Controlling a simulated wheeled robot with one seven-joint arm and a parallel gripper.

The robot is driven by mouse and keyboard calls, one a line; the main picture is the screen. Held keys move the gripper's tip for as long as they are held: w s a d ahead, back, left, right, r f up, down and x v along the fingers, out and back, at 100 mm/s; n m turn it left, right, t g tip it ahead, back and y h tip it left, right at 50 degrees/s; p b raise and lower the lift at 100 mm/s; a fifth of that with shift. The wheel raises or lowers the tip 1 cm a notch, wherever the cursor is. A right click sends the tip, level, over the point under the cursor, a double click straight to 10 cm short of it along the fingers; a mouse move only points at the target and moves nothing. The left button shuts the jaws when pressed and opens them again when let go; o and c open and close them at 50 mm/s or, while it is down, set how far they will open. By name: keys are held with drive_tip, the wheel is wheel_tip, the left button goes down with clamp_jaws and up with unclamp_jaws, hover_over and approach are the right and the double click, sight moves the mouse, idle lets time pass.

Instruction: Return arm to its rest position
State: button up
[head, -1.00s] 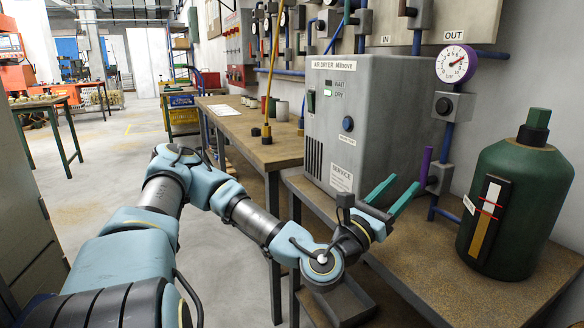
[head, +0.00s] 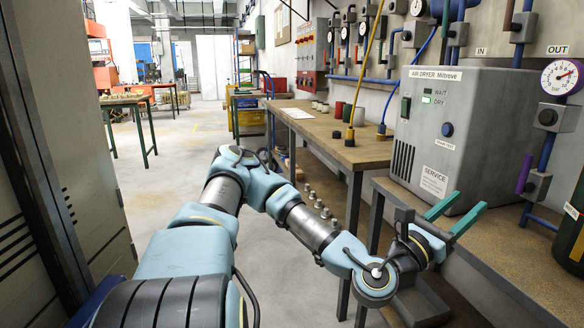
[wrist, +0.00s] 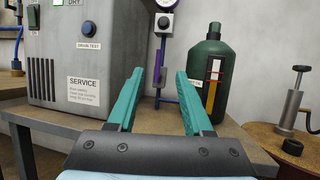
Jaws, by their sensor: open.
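My gripper (head: 459,213) has two green fingers spread apart with nothing between them. In the head view it is in front of the grey air dryer (head: 456,135), above the front part of the brown bench top. In the wrist view the gripper (wrist: 158,92) points toward the back of the bench, with the air dryer (wrist: 85,60) to its left and a dark green bottle (wrist: 208,75) just beyond the right finger. My arm is bent at the elbow and extends forward and right.
The dryer's bench (head: 505,265) lies below my gripper. A longer wooden bench (head: 330,140) with small pots runs along the wall. A gauge (head: 562,77) hangs on blue pipes. A grey cabinet (head: 65,140) stands close at left. The middle floor (head: 180,165) is open.

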drive_tip(key=s+a+f+m+g+y+p, duration=0.25)
drive_tip(key=f+m+g+y, duration=0.45)
drive_tip(key=f+m, duration=0.6)
drive_tip(key=w+a+f+m+g+y+p, duration=0.1)
drive_tip(key=w+a+f+m+y+p, duration=0.2)
drive_tip(key=a+m, duration=0.45)
drive_tip(key=w+a+r+m+y+p, duration=0.1)
drive_tip(key=w+a+r+y, duration=0.2)
drive_tip(key=a, duration=0.6)
drive_tip(key=w+a+r+m+y, duration=0.1)
drive_tip(key=w+a+m+y, duration=0.1)
drive_tip(key=a+y, duration=0.5)
drive_tip(key=s+a+r+m+p, duration=0.1)
drive_tip(key=s+a+r+p, duration=0.1)
drive_tip(key=a+r, duration=1)
drive_tip(key=shift+s+a, duration=0.45)
drive_tip(key=shift+s, duration=0.15)
